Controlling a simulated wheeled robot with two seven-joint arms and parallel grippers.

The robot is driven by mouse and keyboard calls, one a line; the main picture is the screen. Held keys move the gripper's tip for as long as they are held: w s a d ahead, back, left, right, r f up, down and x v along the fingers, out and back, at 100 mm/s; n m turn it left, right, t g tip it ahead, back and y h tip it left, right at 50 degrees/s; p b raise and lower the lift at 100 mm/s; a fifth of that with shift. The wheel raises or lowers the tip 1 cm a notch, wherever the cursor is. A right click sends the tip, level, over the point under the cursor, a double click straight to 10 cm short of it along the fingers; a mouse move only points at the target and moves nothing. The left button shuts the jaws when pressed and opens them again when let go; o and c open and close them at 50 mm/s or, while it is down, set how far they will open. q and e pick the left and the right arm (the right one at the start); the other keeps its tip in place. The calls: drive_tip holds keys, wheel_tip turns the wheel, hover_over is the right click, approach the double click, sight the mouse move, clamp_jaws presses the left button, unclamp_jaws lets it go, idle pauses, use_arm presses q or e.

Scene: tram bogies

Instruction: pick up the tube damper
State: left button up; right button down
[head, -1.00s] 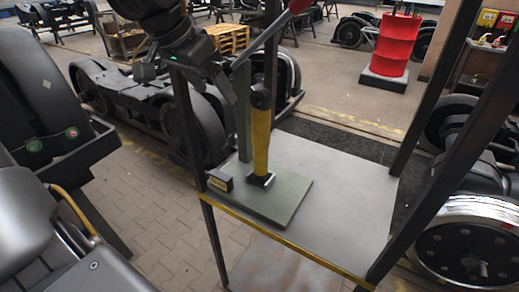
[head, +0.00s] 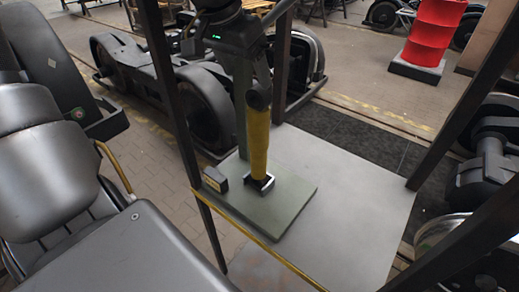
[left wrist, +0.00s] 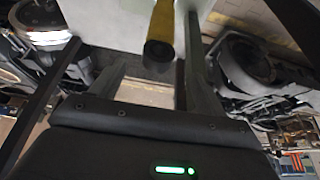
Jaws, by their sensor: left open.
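The tube damper (head: 258,138) is a yellow tube with a black eye at its top. It stands upright on a green base plate (head: 290,197), its foot in a small dark bracket (head: 260,184). My left gripper (head: 250,68) is at the top of the damper, coming from above. In the left wrist view the open jaws (left wrist: 152,75) are on either side of the damper's dark top end (left wrist: 158,52), with a gap to each finger. Contact is not visible. My right gripper is not in view.
The base plate lies on a grey table (head: 360,200) with dark frame posts (head: 475,110) at its corners. A greenish upright (head: 242,105) stands close behind the damper. A small black block (head: 215,179) sits at the plate's left corner. A red drum (head: 432,35) stands behind.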

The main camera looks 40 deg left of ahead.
sight(255, 92)
use_arm(q)
drive_tip(key=x, duration=0.2)
drive_tip(key=shift+w+f, duration=0.2)
drive_tip(key=shift+w, duration=0.2)
drive_tip(key=shift+s+d+f+p, duration=0.1)
drive_tip(key=shift+p, duration=0.25)
drive_tip(key=p+x, duration=0.2)
drive_tip(key=x, duration=0.2)
drive_tip(key=shift+f, duration=0.1)
drive_tip(key=shift+w+f, duration=0.3)
drive_tip(key=shift+s, duration=0.1)
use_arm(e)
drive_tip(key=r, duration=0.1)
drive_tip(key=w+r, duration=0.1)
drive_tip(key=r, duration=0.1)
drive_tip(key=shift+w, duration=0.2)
use_arm(q)
clamp_jaws()
drive_tip(key=shift+r, duration=0.1)
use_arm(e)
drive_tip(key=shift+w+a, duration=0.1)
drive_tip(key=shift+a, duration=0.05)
